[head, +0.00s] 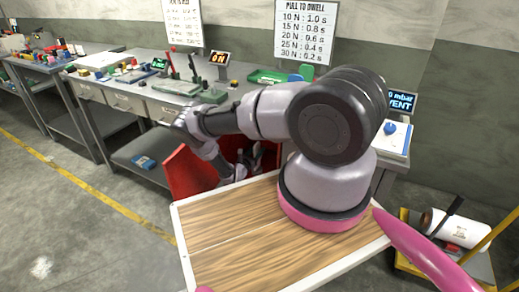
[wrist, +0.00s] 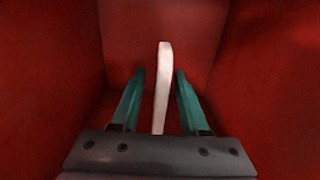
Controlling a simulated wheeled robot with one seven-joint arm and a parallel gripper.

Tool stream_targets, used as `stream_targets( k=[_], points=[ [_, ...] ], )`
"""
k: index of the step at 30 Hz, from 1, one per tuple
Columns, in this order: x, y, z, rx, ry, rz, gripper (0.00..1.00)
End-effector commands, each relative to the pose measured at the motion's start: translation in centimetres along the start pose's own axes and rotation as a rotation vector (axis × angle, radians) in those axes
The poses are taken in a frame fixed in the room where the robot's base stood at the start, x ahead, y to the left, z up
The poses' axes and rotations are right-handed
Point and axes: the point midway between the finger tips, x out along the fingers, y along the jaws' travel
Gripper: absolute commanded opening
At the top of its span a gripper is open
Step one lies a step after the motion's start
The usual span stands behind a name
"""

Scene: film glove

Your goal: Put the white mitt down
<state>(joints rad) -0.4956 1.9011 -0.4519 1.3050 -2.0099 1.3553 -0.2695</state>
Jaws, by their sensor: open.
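The white mitt (wrist: 162,90) shows edge-on in the wrist view as a narrow pale upright strip with a rounded top. It is between the two teal fingers of my gripper (wrist: 160,73). The fingers are open, with a visible gap on each side of the mitt. Red walls surround them, so my gripper is inside the red bin (head: 190,174), which stands at the front of the bench in the head view. The mitt cannot be made out in the head view, where the bin wall and my arm cover much of the bin's inside. The mitt's lower end is hidden behind the gripper body.
A grey workbench (head: 128,97) with drawers stands behind the bin. It carries tools, a green tray (head: 270,77) and small displays. A yellow cart with a white roll (head: 455,228) is at the right. Open floor lies at the left.

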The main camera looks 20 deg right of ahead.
Motion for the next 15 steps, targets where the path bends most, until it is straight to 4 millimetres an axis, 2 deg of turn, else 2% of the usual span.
stream_targets(
  k=[3, 9, 15],
  points=[
    [-2.8, 0.1, 0.0, -0.002, 0.000, 0.004, 0.45],
    [-6.9, 0.1, 0.0, -0.002, 0.001, 0.003, 0.45],
    [-9.3, 0.0, 0.0, 0.000, -0.001, 0.001, 0.45]
  ],
)
